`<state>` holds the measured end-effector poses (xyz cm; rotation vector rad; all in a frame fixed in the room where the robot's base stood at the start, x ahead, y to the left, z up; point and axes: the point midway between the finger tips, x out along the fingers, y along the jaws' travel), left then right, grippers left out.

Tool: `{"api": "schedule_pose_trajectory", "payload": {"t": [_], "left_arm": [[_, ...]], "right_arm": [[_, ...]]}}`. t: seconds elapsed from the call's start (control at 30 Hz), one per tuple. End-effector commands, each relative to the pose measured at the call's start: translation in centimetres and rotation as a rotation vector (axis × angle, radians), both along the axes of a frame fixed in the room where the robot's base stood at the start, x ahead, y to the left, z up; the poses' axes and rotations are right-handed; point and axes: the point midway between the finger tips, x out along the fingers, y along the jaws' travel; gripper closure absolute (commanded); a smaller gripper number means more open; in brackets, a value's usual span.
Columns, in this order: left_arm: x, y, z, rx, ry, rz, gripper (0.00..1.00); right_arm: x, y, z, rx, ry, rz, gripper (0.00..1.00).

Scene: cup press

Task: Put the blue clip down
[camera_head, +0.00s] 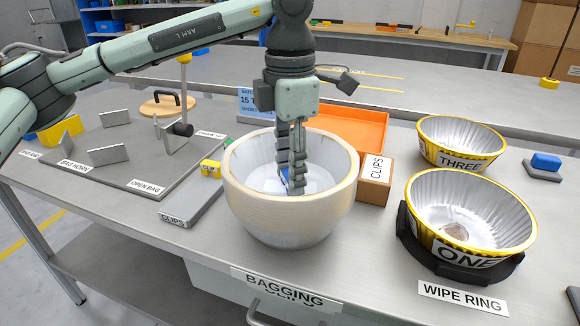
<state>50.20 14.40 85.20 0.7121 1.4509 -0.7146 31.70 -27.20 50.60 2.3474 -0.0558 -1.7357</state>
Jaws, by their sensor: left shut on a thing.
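My left gripper (290,180) reaches straight down into a large cream bowl (290,220) at the middle front of the table. Its fingers are shut on the blue clip (285,175), of which only a small blue part shows beside the fingers, inside the bowl. The bowl has a pale inner wall and something whitish inside; I cannot tell whether the clip touches it. My right gripper is not in view.
A brown box labelled CLIPS (376,184) stands right of the bowl, before an orange tray (345,128). Foil-lined bowls ONE (470,215) and THREE (460,142) stand at right. A grey CLIPS tray (196,203) lies left, beside a board (110,165) with upright plates.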

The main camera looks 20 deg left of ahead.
Motion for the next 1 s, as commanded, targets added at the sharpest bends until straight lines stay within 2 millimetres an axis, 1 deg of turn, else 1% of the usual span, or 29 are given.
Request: {"api": "schedule_pose_trajectory", "payload": {"t": [0.2,0.3,0.33,0.47,0.5,0.77,0.87,0.9,0.93,1.0], "left_arm": [[0.0,0.0,-0.2,0.0,0.0,0.0,0.75],[0.0,0.0,-0.3,0.0,0.0,0.0,0.75],[0.0,0.0,-0.2,0.0,0.0,0.0,0.59],[0.0,0.0,-0.2,0.0,0.0,0.0,0.43],[0.0,0.0,-0.2,0.0,0.0,0.0,0.41],[0.0,0.0,-0.1,0.0,0.0,0.0,0.41],[0.0,0.0,0.2,0.0,0.0,0.0,0.41],[0.0,0.0,0.5,-0.001,-0.002,0.0,0.41],[0.1,0.0,1.0,-0.001,-0.003,0.001,0.41],[0.1,0.0,2.3,-0.002,-0.004,0.0,0.41]], "right_arm": [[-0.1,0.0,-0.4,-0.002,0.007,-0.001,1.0],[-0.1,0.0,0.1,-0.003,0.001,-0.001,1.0],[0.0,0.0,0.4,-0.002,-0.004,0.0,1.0],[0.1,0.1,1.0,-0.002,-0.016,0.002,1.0],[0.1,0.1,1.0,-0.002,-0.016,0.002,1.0],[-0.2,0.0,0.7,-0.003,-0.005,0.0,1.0],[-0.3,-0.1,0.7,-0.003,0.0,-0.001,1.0],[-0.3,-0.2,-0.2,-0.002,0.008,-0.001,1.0],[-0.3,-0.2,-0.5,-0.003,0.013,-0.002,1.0],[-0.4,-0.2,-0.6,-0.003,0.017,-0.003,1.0]]}}
